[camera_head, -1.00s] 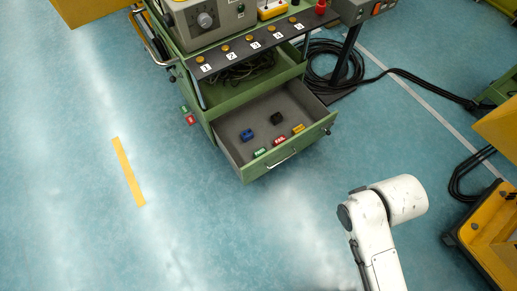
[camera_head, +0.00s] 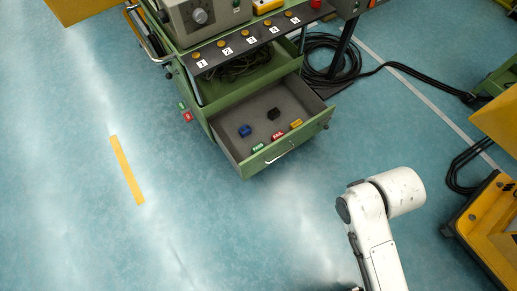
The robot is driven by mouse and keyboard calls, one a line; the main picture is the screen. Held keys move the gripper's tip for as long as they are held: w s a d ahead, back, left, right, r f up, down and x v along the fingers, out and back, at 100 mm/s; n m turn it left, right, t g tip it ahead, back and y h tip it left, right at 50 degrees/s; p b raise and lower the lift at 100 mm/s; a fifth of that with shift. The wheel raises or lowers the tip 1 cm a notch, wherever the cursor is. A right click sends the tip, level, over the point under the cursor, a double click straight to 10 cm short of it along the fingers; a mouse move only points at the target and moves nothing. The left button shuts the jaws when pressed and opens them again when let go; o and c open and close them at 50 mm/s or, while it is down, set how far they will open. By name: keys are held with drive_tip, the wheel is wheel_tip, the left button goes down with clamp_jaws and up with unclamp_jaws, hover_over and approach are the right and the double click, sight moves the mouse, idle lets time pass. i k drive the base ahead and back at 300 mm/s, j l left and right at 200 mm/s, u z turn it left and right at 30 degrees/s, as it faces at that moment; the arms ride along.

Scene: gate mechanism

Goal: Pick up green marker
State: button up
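A small green marker (camera_head: 258,147) lies in the open drawer (camera_head: 228,141) of a green cart, near the drawer's front wall. It is a small block with pale lettering too small to read. A red marker (camera_head: 277,136) lies just right of it, with a yellow marker (camera_head: 296,124) farther right. A blue marker (camera_head: 245,130) and a black marker (camera_head: 273,113) lie farther back in the drawer. My white arm shows at the lower right, apart from the drawer. My gripper is outside the picture.
The green cart has a black shelf (camera_head: 212,59) with numbered knobs above the drawer. Black cables (camera_head: 395,71) run on the floor to the right. Yellow equipment (camera_head: 489,233) stands at the right edge. Floor before the drawer is clear.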

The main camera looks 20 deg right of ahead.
sight(256, 148)
drive_tip(key=i+j+z, duration=0.15)
drive_tip(key=i+j, duration=1.15)
